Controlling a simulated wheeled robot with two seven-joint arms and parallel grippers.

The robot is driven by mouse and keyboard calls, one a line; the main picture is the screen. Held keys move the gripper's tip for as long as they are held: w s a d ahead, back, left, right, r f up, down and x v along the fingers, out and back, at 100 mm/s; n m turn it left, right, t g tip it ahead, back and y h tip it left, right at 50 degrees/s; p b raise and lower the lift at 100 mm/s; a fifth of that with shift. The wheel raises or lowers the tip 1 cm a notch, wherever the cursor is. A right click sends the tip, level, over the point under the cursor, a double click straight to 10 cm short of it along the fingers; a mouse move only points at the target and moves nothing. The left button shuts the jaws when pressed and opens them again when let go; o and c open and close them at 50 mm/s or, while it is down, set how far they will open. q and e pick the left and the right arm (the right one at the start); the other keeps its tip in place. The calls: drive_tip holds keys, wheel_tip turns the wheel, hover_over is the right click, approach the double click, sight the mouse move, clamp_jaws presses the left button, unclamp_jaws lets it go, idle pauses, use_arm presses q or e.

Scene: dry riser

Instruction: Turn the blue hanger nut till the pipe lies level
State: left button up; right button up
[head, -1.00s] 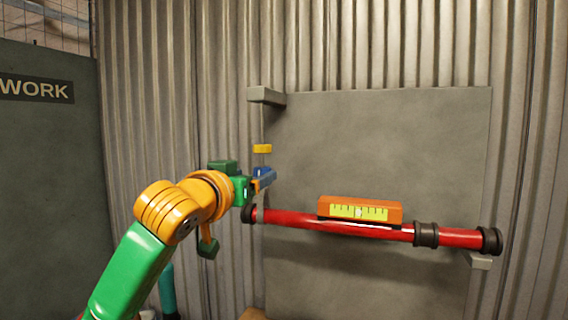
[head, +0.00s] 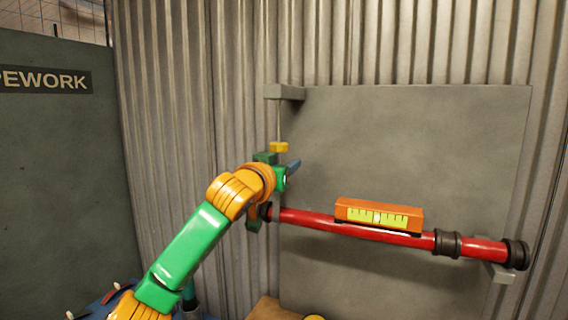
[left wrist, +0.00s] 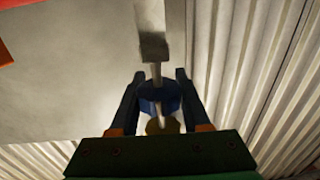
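The red pipe (head: 305,219) runs across the grey panel and slopes down to the right in the head view. An orange spirit level (head: 380,206) sits on it; its pale bubble shows near the middle of the yellow-green vial. The blue hanger nut (left wrist: 160,97) is on a thin rod in the left wrist view, with a yellow nut (left wrist: 161,126) beside it; the yellow nut also shows in the head view (head: 279,147). My left gripper (left wrist: 160,82) has one finger on each side of the blue nut, seemingly against it. In the head view the gripper hides this nut. My right gripper is out of view.
A grey bracket (head: 285,92) juts out at the panel's upper left. Black couplings (head: 447,244) sit near the pipe's right end, above a small support (head: 499,272). Corrugated wall surrounds the panel (head: 420,140). A dark sign board (head: 50,150) stands at the left.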

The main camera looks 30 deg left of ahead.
use_arm(q)
clamp_jaws()
drive_tip(key=shift+d+m+h+p, duration=0.2)
drive_tip(key=shift+m+h+p, duration=0.6)
drive_tip(key=shift+h, duration=0.3)
drive_tip(key=o, duration=0.6)
unclamp_jaws()
drive_tip(key=shift+w, duration=0.1)
